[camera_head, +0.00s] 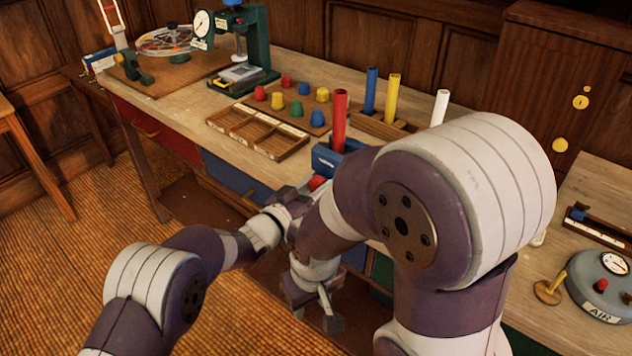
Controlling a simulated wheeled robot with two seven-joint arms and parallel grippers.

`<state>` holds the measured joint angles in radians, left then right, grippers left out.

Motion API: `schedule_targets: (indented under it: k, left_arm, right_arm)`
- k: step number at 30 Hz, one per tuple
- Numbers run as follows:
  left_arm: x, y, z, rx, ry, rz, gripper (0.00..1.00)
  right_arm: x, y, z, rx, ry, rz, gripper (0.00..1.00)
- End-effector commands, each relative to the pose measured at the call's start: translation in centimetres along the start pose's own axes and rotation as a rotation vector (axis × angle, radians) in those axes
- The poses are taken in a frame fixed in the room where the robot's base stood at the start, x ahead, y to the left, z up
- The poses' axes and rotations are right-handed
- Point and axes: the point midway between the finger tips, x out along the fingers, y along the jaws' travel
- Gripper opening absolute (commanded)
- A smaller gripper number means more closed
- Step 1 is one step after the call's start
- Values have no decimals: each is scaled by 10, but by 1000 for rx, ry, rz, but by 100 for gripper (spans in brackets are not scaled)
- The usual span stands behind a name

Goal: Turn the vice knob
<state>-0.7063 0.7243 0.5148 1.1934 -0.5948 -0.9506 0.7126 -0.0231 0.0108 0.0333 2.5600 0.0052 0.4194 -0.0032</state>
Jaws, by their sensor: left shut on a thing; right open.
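The blue vice (325,158) sits at the front edge of the workbench, with a red tube (340,122) standing upright at it. Its red knob (317,183) faces the front and shows only in part. My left gripper (303,191) is at the knob and shut on it; its fingers and my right arm hide much of the contact. My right gripper (325,304) is open and empty, lower down in front of the bench.
Blue, yellow and white tubes (394,98) stand in a wooden rack behind the vice. Coloured caps (278,101) and a wooden divided tray (258,133) lie left of it. A green press (258,50) stands farther back. A grey air device (603,285) is at right.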

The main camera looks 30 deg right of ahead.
Motion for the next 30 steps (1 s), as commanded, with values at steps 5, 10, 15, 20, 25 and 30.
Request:
schedule_targets:
  k: [5,10,15,20,25,30]
  left_arm:
    - [0,0,-2,-166,-1,-1,19]
    - [0,0,-2,-327,1,-1,19]
    - [0,-1,-2,-488,1,-2,19]
    - [0,-1,-3,-640,3,-1,19]
    - [0,-1,-3,-792,5,0,19]
    - [0,-2,-3,-925,6,0,19]
  right_arm:
    - [-12,0,-1,0,0,0,43]
    - [-20,0,-2,0,0,0,43]
    - [-27,0,-3,0,0,0,43]
    - [-33,0,-4,0,0,0,43]
    - [-39,0,-5,0,0,0,43]
    - [-43,0,-5,0,0,0,43]
